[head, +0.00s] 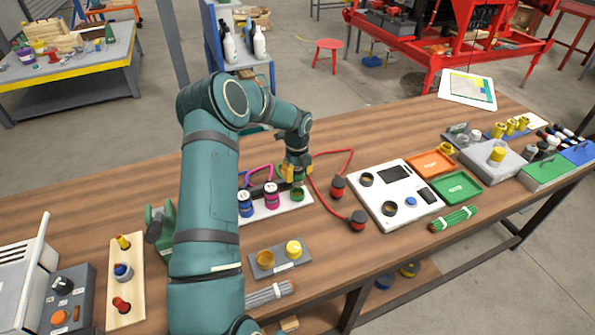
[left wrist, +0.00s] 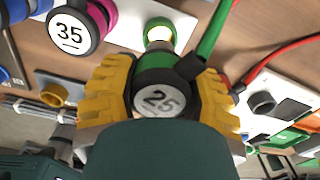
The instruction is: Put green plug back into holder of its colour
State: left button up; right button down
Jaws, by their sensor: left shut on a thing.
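The green plug (left wrist: 158,75), with a round face marked 25 and a green cable, is between the yellow fingers of my left gripper (left wrist: 160,100). The gripper is shut on it. In the head view, my left gripper (head: 296,172) is over the right end of a white holder strip (head: 275,212), with the green plug (head: 297,194) below it. A green-ringed socket (left wrist: 160,32) shows just beyond the plug in the left wrist view. My right gripper is not in view.
Blue (head: 245,203) and magenta (head: 271,195) plugs stand on the strip to the left. Red plugs (head: 338,187) with a red cable lie to the right, before a white panel (head: 403,212). A grey block with yellow parts (head: 279,262) lies in front.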

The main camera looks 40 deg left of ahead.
aim_at(297, 184)
pick_arm(q)
jog(key=shift+f+b, duration=0.4)
jog(key=shift+f, duration=0.55)
jog(key=shift+f+b, duration=1)
jog(key=shift+f, duration=0.75)
dwell(0.6)
jog(key=o, duration=1.3)
jog(key=shift+o, duration=0.2)
notch_tip(297, 184, up, 12)
jog(key=shift+r, duration=0.1)
